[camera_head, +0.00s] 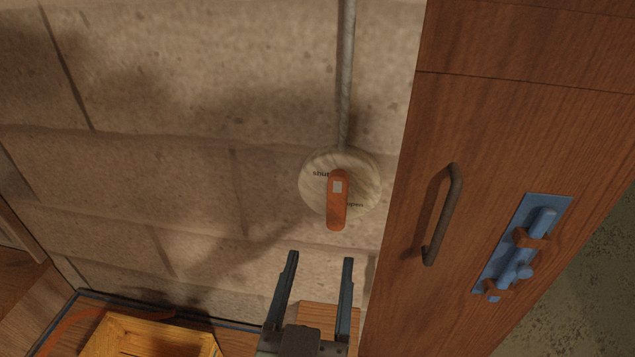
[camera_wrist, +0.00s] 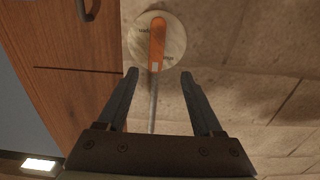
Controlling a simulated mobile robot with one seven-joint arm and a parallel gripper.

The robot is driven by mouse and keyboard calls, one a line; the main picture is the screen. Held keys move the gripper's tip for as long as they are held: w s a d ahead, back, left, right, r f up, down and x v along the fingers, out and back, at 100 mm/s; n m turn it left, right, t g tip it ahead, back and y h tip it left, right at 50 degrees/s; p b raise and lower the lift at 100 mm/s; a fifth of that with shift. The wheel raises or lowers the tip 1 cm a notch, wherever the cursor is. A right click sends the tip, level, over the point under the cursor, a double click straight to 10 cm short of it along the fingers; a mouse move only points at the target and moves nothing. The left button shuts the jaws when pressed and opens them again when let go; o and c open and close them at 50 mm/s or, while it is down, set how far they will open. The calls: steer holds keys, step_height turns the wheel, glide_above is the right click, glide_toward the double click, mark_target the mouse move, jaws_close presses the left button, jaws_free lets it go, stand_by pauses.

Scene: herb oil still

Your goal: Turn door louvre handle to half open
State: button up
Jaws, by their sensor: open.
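The louvre handle (camera_head: 337,206) is a short orange lever on a round pale dial plate (camera_head: 364,172) on the stone wall. In the head view it points nearly straight down, with "shut" lettered at the upper left and "open" at the lower right. In the wrist view the handle (camera_wrist: 157,42) and plate (camera_wrist: 177,44) lie beyond the fingertips. My gripper (camera_head: 320,258) is open and empty, below the handle in the head view and apart from it. Both fingers also show in the wrist view (camera_wrist: 159,74).
A wooden door (camera_head: 470,110) stands right of the dial, with a dark pull handle (camera_head: 446,214) and a blue bolt (camera_head: 522,248). A grey pipe (camera_head: 347,80) runs up from the dial. A yellow wooden crate (camera_head: 150,335) is at the lower left. The wall left of the dial is clear.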

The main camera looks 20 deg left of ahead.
mark_target(336, 205)
steer(key=b+x, duration=0.1)
steer(key=x, duration=0.3)
steer(key=b+x, duration=0.1)
steer(key=x, duration=0.3)
steer(key=b+x, duration=0.1)
steer(key=x, duration=0.3)
steer(key=shift+d, duration=0.3)
steer(key=shift+w+a+f, duration=0.1)
steer(key=shift+w, duration=0.4)
jaws_close()
